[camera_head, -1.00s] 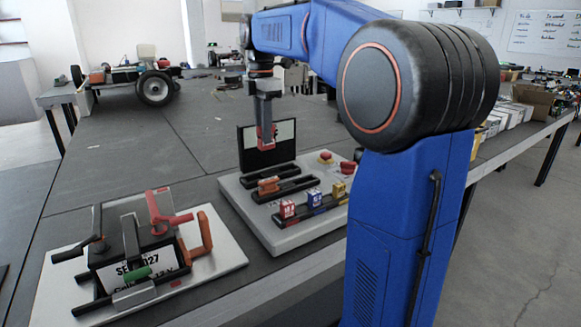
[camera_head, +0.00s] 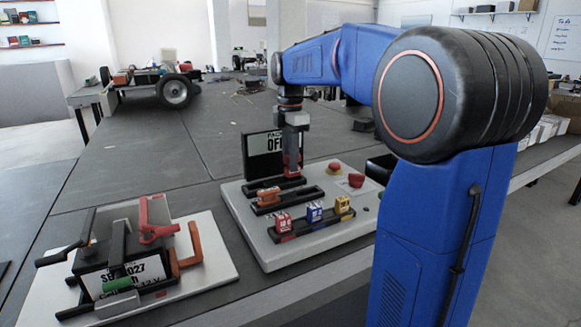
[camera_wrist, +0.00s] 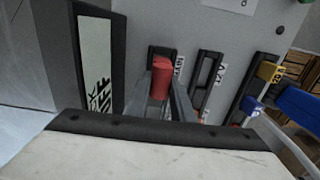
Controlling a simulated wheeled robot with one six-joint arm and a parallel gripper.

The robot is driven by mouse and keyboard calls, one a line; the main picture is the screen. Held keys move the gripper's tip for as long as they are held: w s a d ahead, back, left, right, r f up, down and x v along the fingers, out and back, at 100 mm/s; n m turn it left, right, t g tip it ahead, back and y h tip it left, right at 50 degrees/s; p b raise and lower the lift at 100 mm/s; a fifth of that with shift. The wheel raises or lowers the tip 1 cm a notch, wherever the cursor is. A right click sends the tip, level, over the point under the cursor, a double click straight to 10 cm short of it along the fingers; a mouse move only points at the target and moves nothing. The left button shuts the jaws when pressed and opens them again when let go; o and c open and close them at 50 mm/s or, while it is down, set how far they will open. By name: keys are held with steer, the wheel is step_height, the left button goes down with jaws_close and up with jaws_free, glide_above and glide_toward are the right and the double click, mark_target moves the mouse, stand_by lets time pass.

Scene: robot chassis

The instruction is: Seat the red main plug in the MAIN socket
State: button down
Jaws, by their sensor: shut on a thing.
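My gripper (camera_head: 292,160) is shut on the red main plug (camera_head: 291,166), pointing down at the right part of the rearmost black socket bar (camera_head: 263,187) on the light grey panel. In the wrist view the red plug (camera_wrist: 162,76) stands between the fingers (camera_wrist: 164,104), over the black MAIN socket (camera_wrist: 153,52); its label is partly readable beside the plug. The plug's lower end is hidden, so I cannot tell how deep it sits.
A PACK OFF sign (camera_head: 264,141) stands behind the socket. An orange plug (camera_head: 268,196) sits on the middle bar. Red (camera_head: 284,221), blue (camera_head: 314,211) and yellow (camera_head: 342,204) plugs line the front bar. Red buttons (camera_head: 335,167) are to the right. A battery rig (camera_head: 125,262) is at left.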

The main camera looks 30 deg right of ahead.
steer(key=shift+f, duration=1.25)
steer(key=c, duration=1.5)
jaws_free()
steer(key=shift+f, duration=0.1)
steer(key=shift+c, duration=0.2)
step_height(320, 180, up, 12)
steer(key=shift+r, duration=0.15)
steer(key=shift+s, duration=0.1)
